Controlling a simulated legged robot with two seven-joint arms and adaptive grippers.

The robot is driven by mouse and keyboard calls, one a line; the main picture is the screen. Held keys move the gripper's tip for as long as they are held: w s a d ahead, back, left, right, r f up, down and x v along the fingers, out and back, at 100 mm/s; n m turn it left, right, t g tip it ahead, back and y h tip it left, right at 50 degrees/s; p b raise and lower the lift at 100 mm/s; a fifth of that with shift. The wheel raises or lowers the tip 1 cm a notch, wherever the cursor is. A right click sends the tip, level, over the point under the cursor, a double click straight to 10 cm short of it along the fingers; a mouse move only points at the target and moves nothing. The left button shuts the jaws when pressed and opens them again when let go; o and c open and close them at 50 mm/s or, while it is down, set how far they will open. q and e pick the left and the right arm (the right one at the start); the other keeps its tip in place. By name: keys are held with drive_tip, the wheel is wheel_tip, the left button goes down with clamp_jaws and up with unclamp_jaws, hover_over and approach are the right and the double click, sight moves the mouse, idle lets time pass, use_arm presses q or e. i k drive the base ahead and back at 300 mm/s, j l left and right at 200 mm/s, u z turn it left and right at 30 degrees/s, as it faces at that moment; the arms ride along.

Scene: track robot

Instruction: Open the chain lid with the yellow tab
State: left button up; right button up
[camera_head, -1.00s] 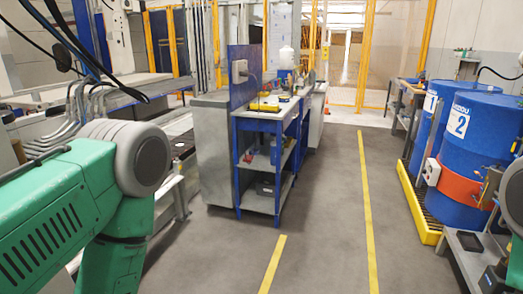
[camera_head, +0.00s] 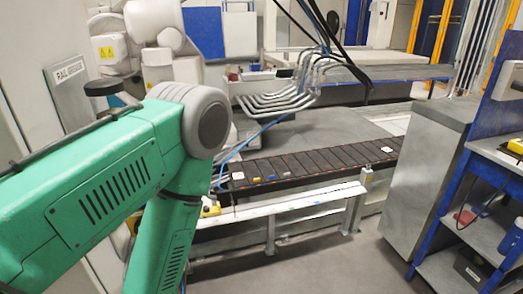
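A black segmented chain (camera_head: 300,166) runs along the near side of the machine bed, above a white rail. Its top is a row of dark lids with reddish edges. Small yellow and blue marks show on it, and one small yellow tab (camera_head: 256,179) lies near its left part. A pale tag is at each end. My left arm crosses the left of the view and bends down in front of the chain's left end. My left gripper is below the picture and out of view. My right gripper is not in view.
A white rail (camera_head: 290,203) on legs stands in front of the chain. Bent grey pipes (camera_head: 285,100) and black cables hang behind it. A grey cabinet (camera_head: 428,165) and a blue workbench (camera_head: 490,200) stand at the right. Grey floor lies free between rail and cabinet.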

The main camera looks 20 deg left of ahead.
sight(252, 171)
drive_tip(key=i+l+u, duration=0.2)
drive_tip(key=u, duration=0.15)
drive_tip(key=i+l+u, duration=0.1)
drive_tip(key=l+u, duration=0.2)
drive_tip(key=l, duration=0.2)
drive_tip(key=i+l+u, duration=0.15)
drive_tip(key=l+u, duration=0.55)
drive_tip(key=i+z, duration=0.25)
drive_tip(key=i, duration=0.25)
drive_tip(key=i+j+z, duration=0.15)
drive_tip(key=i+z, duration=0.15)
drive_tip(key=i, duration=0.2)
drive_tip(key=i+j+z, duration=0.25)
drive_tip(key=i, duration=0.2)
drive_tip(key=i+j+z, duration=0.25)
drive_tip(key=i+j, duration=0.1)
drive_tip(key=i, duration=0.1)
